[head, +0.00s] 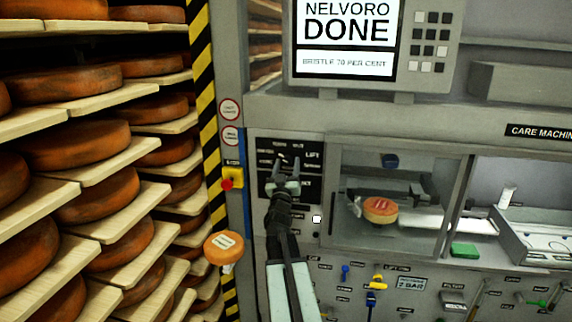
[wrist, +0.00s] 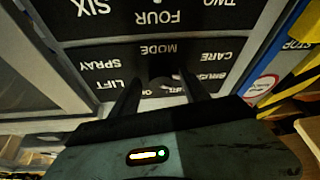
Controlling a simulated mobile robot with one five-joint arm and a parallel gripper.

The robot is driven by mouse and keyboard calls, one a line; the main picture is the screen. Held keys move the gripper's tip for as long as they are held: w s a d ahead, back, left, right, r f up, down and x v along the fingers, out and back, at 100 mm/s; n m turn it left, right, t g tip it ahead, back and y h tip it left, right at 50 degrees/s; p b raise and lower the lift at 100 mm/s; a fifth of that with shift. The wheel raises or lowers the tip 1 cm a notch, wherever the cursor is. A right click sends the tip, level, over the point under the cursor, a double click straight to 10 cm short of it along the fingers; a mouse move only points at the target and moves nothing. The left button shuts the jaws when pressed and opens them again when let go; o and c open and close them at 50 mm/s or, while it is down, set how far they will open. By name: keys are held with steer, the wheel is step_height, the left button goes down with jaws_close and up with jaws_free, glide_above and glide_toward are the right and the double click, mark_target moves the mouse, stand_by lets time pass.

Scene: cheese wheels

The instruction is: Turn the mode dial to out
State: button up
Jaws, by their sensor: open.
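The mode dial is a small dark knob (wrist: 163,85) on a black panel marked MODE in the wrist view, where the lettering is upside down. CARE, SPRAY and LIFT can be read around it; other labels are partly hidden by my fingers. A small pale mark shows beside the knob, but its setting cannot be told. My gripper (head: 284,172) is open in front of the black panel (head: 306,146) in the head view. In the wrist view its two fingers (wrist: 160,93) stand on either side of the knob; contact cannot be told.
A second black panel (wrist: 110,22) with TWO, FOUR and SIX adjoins the mode panel. A screen (head: 347,35) reads NELVORO DONE. A red stop button (head: 227,184) is left of my gripper. Cheese shelves (head: 100,176) fill the left. A cheese wheel (head: 380,209) sits behind the window.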

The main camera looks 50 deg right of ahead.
steer(key=c, duration=1.2)
steer(key=shift+a+f, duration=0.1)
steer(key=shift+a, duration=0.15)
jaws_close()
steer(key=shift+d, duration=0.2)
steer(key=shift+m, duration=0.4)
